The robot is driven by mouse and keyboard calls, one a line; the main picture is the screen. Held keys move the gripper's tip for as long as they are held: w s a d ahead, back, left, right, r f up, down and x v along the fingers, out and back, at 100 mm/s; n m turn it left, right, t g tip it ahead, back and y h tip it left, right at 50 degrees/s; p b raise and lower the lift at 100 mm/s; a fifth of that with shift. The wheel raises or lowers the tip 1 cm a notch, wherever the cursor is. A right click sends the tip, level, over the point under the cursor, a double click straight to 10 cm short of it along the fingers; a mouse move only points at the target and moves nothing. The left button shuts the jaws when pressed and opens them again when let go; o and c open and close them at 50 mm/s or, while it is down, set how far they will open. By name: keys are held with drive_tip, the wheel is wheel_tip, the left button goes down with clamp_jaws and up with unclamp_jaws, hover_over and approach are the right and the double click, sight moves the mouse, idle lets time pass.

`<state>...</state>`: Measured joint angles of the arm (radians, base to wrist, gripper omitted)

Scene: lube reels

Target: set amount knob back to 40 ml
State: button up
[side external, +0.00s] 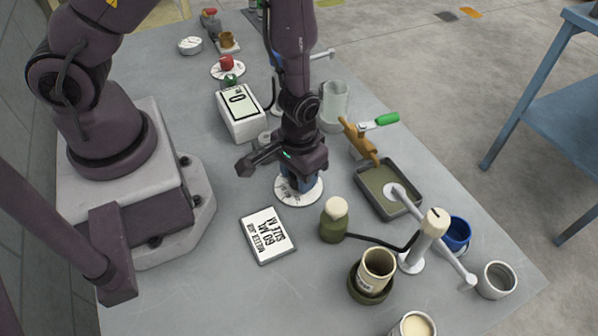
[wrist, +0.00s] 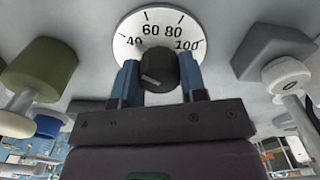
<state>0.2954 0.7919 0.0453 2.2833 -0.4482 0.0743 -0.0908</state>
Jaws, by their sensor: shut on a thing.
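The amount knob (wrist: 158,72) is a dark round knob on a white dial (wrist: 128,47) printed 40, 60, 80 and 100. In the wrist view, the blue fingers of my gripper (wrist: 159,66) stand on both sides of the knob and are shut on it. A pale mark shows at the knob's lower left; which number it matches is unclear. In the side view, my gripper (side external: 299,187) points down over the white dial (side external: 299,199), and the knob is hidden behind the fingers.
A card (side external: 267,235) reading 60 ML lies in front of the dial. A white box (side external: 240,112) with a display reading 0 stands behind.

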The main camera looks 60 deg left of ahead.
drive_tip(key=o, duration=0.9)
wheel_tip(320, 180, up, 13)
idle(0.5)
drive_tip(key=s+a+r+m+t, duration=0.1)
drive_tip(key=s+a+r+t, duration=0.1)
drive_tip(key=r, duration=0.5)
drive_tip(key=s+a+r+m+t, duration=0.1)
drive_tip(key=s+a+r, duration=0.1)
drive_tip(key=r, duration=0.5)
drive_tip(key=s+a+r+m+t, duration=0.1)
drive_tip(key=s+a+r+t, duration=0.1)
drive_tip(key=r, duration=0.4)
drive_tip(key=shift+s+a+r+t, duration=0.15)
drive_tip(key=shift+s+a+r, duration=0.1)
drive_tip(key=shift+s, duration=0.15)
drive_tip(key=shift+s+a+r+t, duration=0.15)
drive_tip(key=shift+s+a, duration=0.1)
drive_tip(key=shift+s, duration=0.1)
